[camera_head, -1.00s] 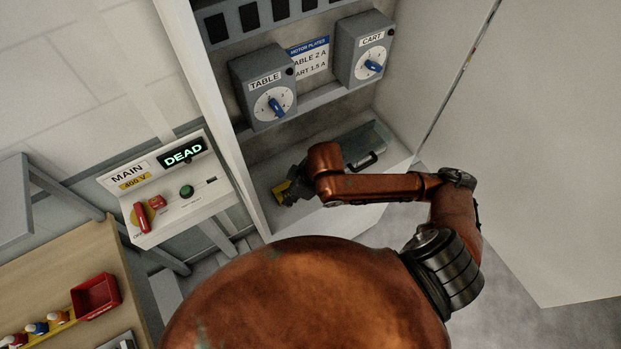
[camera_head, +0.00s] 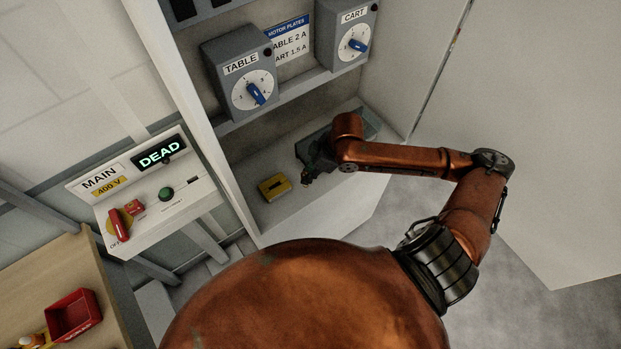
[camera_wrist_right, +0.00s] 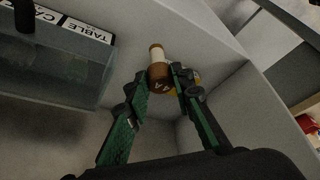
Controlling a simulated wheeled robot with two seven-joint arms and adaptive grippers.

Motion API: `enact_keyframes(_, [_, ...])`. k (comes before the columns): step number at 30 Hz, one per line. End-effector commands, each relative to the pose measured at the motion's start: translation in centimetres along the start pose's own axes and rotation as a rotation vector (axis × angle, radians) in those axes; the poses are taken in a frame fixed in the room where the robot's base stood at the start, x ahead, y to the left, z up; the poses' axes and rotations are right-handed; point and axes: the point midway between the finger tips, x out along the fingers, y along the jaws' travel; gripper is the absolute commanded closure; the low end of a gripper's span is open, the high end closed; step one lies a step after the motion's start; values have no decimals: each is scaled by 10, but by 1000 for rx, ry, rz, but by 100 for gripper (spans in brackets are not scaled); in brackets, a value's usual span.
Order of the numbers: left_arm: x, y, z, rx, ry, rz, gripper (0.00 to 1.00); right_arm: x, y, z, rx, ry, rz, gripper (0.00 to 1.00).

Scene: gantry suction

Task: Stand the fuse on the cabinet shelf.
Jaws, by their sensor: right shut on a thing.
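My right gripper (camera_head: 309,176) is over the cabinet's lower shelf (camera_head: 316,204), to the right of a yellow block. In the right wrist view its green fingers (camera_wrist_right: 158,84) are shut on the fuse (camera_wrist_right: 157,58), a short cylinder with a pale middle and brown ends. The fuse sticks out beyond the fingertips. I cannot tell whether it touches the shelf. In the head view the fuse is too small and hidden to make out. My left gripper is in neither view.
The yellow block (camera_head: 274,187) lies on the shelf's left part. A grey clear-sided box (camera_wrist_right: 62,66) labelled TABLE stands beside the gripper. The TABLE (camera_head: 240,80) and CART (camera_head: 346,38) dial boxes are above. The MAIN panel (camera_head: 140,200) reads DEAD.

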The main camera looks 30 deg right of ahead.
Motion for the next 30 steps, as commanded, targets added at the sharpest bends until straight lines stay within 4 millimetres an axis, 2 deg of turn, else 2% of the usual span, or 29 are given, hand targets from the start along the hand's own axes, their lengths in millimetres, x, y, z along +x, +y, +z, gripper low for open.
enact_keyframes(5, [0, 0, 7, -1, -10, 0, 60, 7, 7, 9, 2, -3, 0, 100])
enact_keyframes(12, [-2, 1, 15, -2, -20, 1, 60, 36, 8, 22, 3, -1, 0, 100])
enact_keyframes(23, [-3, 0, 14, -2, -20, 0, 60, 39, 8, 23, 1, -1, 1, 100])
enact_keyframes(24, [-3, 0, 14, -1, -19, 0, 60, 39, 8, 23, 1, -1, 1, 76])
enact_keyframes(27, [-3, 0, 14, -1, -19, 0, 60, 39, 8, 23, 1, -1, 1, 71])
enact_keyframes(30, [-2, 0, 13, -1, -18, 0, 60, 39, 8, 23, 1, -1, 1, 71])
